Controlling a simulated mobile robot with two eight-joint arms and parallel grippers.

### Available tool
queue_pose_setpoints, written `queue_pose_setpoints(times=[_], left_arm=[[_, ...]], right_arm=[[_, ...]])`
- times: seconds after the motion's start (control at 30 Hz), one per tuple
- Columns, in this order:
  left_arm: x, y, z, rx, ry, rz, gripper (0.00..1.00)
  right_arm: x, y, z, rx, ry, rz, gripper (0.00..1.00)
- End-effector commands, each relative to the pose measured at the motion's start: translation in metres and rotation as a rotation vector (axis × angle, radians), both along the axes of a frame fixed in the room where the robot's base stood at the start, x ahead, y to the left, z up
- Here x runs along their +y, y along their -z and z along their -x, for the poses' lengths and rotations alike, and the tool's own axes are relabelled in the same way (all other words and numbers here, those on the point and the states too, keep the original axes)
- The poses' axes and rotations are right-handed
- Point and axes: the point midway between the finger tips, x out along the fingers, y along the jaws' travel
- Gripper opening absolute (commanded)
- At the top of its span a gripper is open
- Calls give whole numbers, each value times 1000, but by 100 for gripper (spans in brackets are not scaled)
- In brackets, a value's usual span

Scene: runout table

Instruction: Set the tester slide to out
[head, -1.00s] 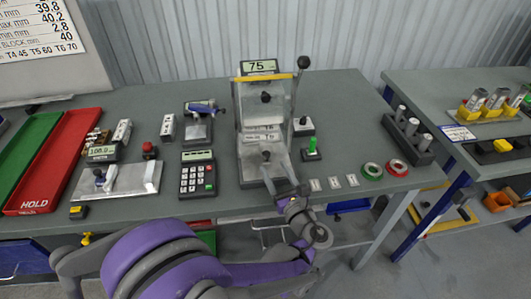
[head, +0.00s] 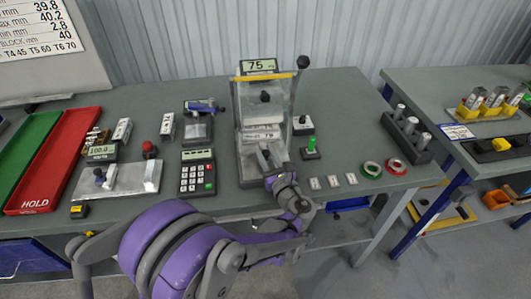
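The tester (head: 240,115) stands at the middle of the table, with a display reading 75, a yellow bar across its top and a lever with a dark ball at its right. Its slide (head: 246,168) is the pale plate low at the front, with labelled blocks behind it. My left gripper (head: 268,157) is at the slide's front, with its fingers around or just over the small knob there. The fingers hide most of the knob, so I cannot tell whether they grip it. My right gripper is not in view.
A keypad (head: 197,178) and a metal plate fixture (head: 135,178) lie left of the tester. Red and green trays lie far left.

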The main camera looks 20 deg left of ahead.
Motion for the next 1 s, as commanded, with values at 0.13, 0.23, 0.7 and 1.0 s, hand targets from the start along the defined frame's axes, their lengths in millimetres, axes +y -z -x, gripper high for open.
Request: queue_pose_setpoints(times=[0.13,0.23,0.7,1.0], left_arm=[[0,0,0,0,0,0,0],[0,0,0,0,0,0,0],[0,0,0,0,0,0,0],[0,0,0,0,0,0,0]], right_arm=[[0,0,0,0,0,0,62],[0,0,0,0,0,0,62],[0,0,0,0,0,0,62],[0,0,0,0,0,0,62]])
